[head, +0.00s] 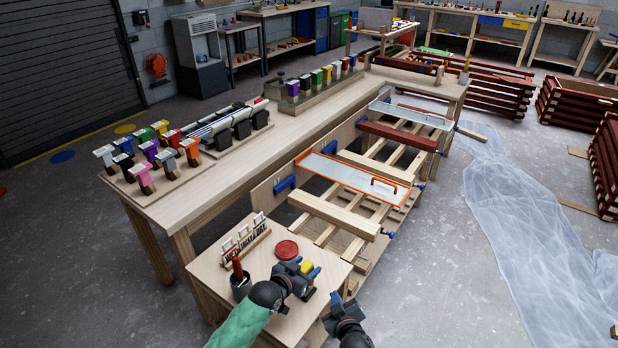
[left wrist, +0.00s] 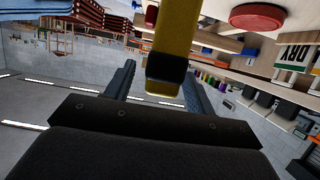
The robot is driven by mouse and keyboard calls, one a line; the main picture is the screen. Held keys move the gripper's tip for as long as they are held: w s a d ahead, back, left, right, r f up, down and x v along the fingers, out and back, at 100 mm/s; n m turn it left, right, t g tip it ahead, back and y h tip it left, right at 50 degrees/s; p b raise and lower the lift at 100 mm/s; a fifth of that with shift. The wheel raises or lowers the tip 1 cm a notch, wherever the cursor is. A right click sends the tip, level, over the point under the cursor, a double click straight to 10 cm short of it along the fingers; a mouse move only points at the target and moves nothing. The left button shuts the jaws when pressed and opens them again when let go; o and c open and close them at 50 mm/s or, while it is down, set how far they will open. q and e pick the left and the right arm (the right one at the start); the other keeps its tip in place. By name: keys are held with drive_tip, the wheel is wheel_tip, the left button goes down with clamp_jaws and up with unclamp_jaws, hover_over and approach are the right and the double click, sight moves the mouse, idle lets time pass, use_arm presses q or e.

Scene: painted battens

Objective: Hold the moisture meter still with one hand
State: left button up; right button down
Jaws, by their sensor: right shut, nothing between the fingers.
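The moisture meter (head: 307,267) is a yellow body with a black band. It stands over the small side table, at my left gripper (head: 303,275). In the left wrist view the meter (left wrist: 177,35) comes down between the two dark fingers of my left gripper (left wrist: 160,85). A gap shows between the meter and the left finger; the meter partly covers the right finger. My left gripper looks open around it. My right gripper (head: 344,303) is shut and empty, lower and to the right, by the side table's edge.
A red disc (head: 287,249), a rack of labelled cards (head: 245,238) and a dark cup with a red handle (head: 240,285) share the side table (head: 215,268). A slatted rack with a batten (head: 334,214) stands behind it. Clear floor and plastic sheeting (head: 530,220) lie right.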

use_arm(q)
drive_tip(key=v, duration=1.2)
idle(0.3)
